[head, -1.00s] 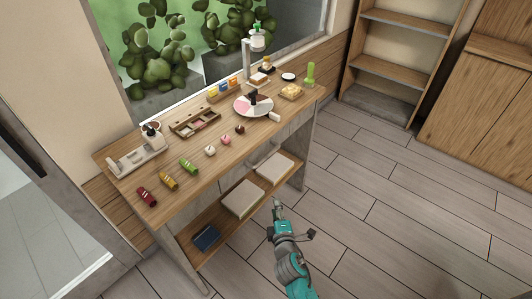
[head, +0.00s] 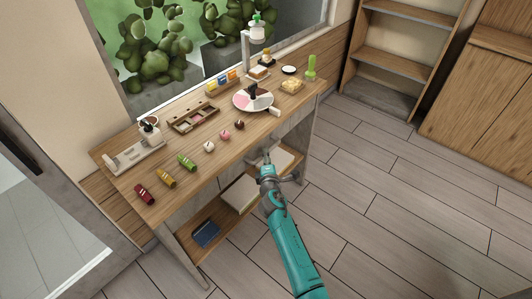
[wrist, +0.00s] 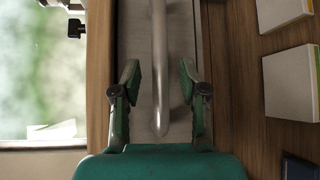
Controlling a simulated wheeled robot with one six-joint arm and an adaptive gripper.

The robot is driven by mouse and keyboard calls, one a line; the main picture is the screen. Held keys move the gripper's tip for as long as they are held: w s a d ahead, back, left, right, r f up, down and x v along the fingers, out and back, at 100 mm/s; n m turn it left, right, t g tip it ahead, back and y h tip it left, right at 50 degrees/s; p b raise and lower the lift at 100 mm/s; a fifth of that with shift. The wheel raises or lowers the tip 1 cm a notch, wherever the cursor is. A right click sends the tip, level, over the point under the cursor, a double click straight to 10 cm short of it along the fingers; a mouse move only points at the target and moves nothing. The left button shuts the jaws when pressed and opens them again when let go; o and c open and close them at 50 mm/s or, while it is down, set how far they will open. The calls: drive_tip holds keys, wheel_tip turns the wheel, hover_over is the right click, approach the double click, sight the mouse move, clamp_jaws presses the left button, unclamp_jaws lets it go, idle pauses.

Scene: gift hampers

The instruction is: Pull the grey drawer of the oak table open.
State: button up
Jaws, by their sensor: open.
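The oak table (head: 215,164) stands under the window, with a grey drawer (head: 292,128) under its top. The drawer looks closed. In the wrist view the grey drawer front (wrist: 178,125) fills the middle, and its pale bar handle (wrist: 159,90) runs lengthwise between my fingers. My gripper (head: 265,158) is at the drawer front in the head view. In the wrist view my gripper (wrist: 158,68) is open, with one finger on each side of the handle and gaps visible. In the head view my gripper hides most of the handle.
The tabletop holds several small items, a palette tray (head: 194,116), a round plate (head: 253,99) and a lamp-like stand (head: 246,50). The lower shelf holds pale boxes (head: 240,193) and a dark blue box (head: 206,233). The floor (head: 400,200) to the right is clear.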

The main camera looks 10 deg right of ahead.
drive_tip(key=shift+x, duration=1.65)
clamp_jaws()
